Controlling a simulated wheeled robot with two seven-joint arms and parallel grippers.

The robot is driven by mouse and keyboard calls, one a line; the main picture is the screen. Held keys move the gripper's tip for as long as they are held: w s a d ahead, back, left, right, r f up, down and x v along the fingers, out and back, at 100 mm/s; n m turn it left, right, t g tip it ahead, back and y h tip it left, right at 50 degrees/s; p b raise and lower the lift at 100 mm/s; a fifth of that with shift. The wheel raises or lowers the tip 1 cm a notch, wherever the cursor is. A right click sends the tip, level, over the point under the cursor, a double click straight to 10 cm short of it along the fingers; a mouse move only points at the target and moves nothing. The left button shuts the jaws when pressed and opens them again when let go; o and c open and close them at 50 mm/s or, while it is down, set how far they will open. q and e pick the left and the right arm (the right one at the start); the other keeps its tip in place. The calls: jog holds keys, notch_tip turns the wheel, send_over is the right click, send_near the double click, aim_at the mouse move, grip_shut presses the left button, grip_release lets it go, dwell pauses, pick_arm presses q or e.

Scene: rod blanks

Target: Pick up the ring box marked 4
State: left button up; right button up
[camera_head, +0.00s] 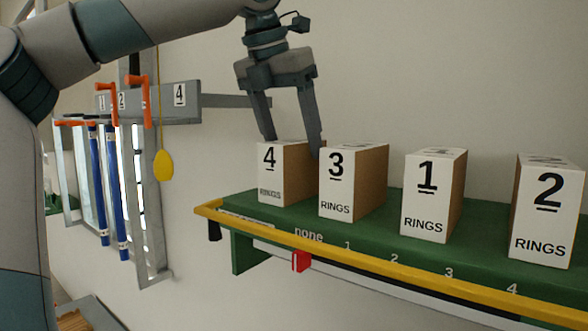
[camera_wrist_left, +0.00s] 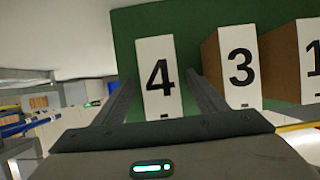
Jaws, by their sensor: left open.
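The ring box marked 4 (camera_head: 270,176) stands upright at the left end of the green shelf, white in front with brown sides. My left gripper (camera_head: 292,146) is open above it, pointing down, with its fingertips at about the height of the box's top. In the left wrist view the 4 box (camera_wrist_left: 158,78) lies between the two fingers of the left gripper (camera_wrist_left: 157,84), with a gap on the left side. The right finger comes close to the 3 box; whether it touches either box I cannot tell. My right gripper is not in view.
Ring boxes marked 3 (camera_head: 338,184), 1 (camera_head: 426,197) and 2 (camera_head: 540,212) stand to the right on the green shelf (camera_head: 240,203). A yellow rail (camera_head: 385,269) with a red slider (camera_head: 300,261) runs along its front. At left are a rack with blue rods (camera_head: 106,195) and a hanging yellow weight (camera_head: 163,165).

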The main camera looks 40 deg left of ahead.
aim_at(299, 164)
pick_arm(q)
jog(key=shift+w+f, duration=0.15)
jog(key=shift+f, duration=0.1)
jog(key=p+x, duration=0.2)
jog(key=x, duration=0.2)
jog(key=shift+w+a, duration=0.1)
jog(key=shift+w+f, duration=0.15)
jog(key=shift+f, duration=0.1)
jog(key=shift+f, duration=0.25)
dwell(0.6)
jog(key=c, duration=1.3)
jog(key=shift+o, duration=0.3)
jog(key=shift+r, duration=0.15)
jog(key=shift+r+b, duration=0.7)
jog(key=shift+r, duration=4.45)
